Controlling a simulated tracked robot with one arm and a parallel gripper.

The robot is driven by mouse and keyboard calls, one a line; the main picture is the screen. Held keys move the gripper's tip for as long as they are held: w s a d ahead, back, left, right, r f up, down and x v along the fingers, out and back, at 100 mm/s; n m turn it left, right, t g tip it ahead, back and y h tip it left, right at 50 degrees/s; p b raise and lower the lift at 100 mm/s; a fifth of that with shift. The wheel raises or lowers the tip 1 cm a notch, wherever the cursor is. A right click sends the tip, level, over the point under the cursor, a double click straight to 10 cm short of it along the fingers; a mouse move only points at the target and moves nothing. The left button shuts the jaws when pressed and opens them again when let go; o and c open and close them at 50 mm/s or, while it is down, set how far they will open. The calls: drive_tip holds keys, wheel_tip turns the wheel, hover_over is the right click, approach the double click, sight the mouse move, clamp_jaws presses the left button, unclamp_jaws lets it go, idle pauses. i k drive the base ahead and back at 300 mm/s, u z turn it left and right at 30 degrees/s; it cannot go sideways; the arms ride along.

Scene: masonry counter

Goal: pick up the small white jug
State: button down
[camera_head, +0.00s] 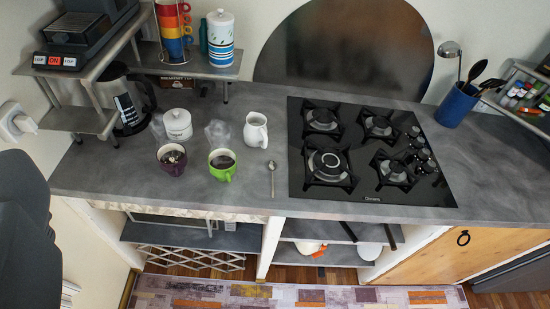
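The small white jug (256,130) stands upright on the grey counter, left of the black gas hob. Its handle and spout show, and nothing covers it. A teaspoon (272,178) lies on the counter in front of it. A green cup (222,165) with dark drink stands to its front left. I cannot make out my gripper or its fingers in this view. A dark rounded shape at the left edge is cut off, and I cannot tell what it is.
A dark purple cup (172,158) and a white lidded pot (177,124) stand left of the jug. The gas hob (365,150) lies to its right. A shelf (190,64) with stacked mugs stands behind left. A blue utensil pot (456,106) stands at the right.

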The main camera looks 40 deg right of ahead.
sight(256, 132)
drive_tip(key=k, duration=0.9)
drive_tip(key=z, duration=0.6)
drive_tip(key=i, duration=1)
drive_tip(key=u, duration=0.05)
